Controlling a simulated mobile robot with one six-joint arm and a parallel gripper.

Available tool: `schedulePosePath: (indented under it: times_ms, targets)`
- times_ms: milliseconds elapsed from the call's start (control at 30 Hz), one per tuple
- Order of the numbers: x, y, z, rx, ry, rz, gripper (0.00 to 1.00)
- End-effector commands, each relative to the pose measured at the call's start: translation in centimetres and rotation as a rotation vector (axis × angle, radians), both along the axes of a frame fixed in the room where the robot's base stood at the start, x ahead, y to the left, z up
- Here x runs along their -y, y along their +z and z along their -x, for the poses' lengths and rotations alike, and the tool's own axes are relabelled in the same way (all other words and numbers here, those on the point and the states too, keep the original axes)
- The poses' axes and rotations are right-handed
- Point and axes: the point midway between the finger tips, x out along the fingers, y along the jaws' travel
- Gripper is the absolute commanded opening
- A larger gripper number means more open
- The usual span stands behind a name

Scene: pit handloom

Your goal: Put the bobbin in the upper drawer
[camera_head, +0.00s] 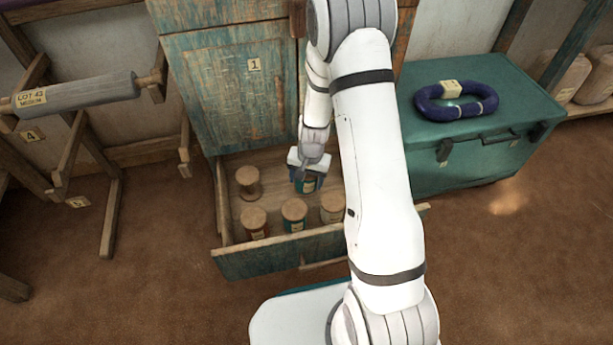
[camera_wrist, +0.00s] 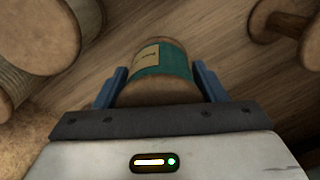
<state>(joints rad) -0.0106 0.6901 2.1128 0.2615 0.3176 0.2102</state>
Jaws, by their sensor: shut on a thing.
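A teal-banded bobbin (camera_head: 309,186) with wooden ends and a pale label is held in my gripper (camera_head: 307,177), inside the outline of an open wooden drawer (camera_head: 280,258). In the wrist view the bobbin (camera_wrist: 163,62) sits between the two blue fingers of my gripper (camera_wrist: 162,84), which are shut on it. I cannot tell whether it touches the drawer floor. The open drawer has a worn teal front and is low on the cabinet, below a panel marked 1 (camera_head: 254,64). My arm hides the drawer's right part.
Several other bobbins stand in the drawer, including a bare-looking one (camera_head: 248,182) at the back left and a teal one (camera_head: 294,214) near the front. A teal chest (camera_head: 480,150) with a dark blue yarn hank (camera_head: 456,100) is at right. A wooden roller stand (camera_head: 75,95) is at left.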

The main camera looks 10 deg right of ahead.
Motion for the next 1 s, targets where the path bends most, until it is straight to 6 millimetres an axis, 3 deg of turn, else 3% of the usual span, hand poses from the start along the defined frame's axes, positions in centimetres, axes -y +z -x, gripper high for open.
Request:
schedulePosePath:
  times_ms: [233,300,400,867,900,1000]
  targets:
    - [0.3,-0.1,-0.1,-0.032,-0.014,0.087,0.39]
    - [0.3,-2.2,-0.1,-0.032,-0.019,0.082,0.39]
    - [0.4,-2.9,-0.1,-0.032,-0.020,0.083,0.39]
    - [0.4,-3.3,-0.1,-0.031,-0.022,0.082,0.39]
    - [0.4,-3.2,-0.1,-0.031,-0.022,0.081,0.68]
    - [0.5,-3.1,-0.1,-0.031,-0.022,0.081,0.76]
